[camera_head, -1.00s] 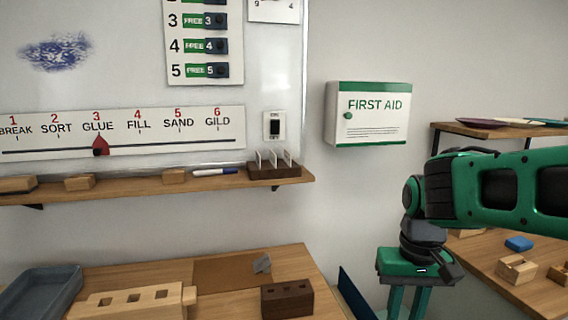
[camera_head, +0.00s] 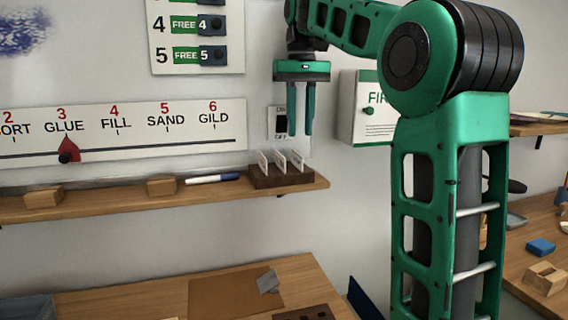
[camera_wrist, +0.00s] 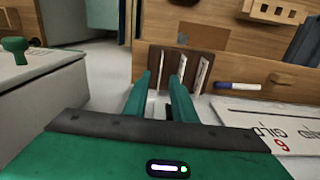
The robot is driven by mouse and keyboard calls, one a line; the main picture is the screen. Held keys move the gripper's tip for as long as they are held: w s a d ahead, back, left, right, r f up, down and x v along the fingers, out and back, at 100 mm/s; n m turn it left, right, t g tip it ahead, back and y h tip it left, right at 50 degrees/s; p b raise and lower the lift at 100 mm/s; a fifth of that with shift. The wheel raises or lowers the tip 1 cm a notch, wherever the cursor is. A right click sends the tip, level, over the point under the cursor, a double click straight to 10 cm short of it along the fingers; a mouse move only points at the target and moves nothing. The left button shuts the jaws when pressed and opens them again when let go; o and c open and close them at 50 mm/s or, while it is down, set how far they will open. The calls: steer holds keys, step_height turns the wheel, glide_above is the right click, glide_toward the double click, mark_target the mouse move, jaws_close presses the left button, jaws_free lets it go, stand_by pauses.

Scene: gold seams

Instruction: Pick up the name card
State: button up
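Three white cards (camera_head: 281,160) stand upright in the slots of a dark wooden holder (camera_head: 283,180) at the right end of the wall shelf. No writing on them is readable, so I cannot tell which is the name card. My gripper (camera_head: 300,134) points down with its fingers apart and empty, above and slightly right of the holder. In the wrist view my gripper (camera_wrist: 161,80) has its fingers either side of the line to one end card, and the holder (camera_wrist: 192,64) lies beyond the fingertips.
A blue-capped marker (camera_head: 212,178) and wooden blocks (camera_head: 162,186) lie along the shelf (camera_head: 120,206). A first aid box (camera_head: 358,125) and a switch (camera_head: 279,122) are on the wall close to my gripper. Below is a workbench (camera_head: 120,297) with a brown mat (camera_head: 225,293).

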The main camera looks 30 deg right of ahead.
mark_target(297, 163)
steer(key=shift+w+r, duration=0.45)
steer(key=shift+w, duration=0.25)
steer(key=shift+f, duration=3.65)
jaws_close()
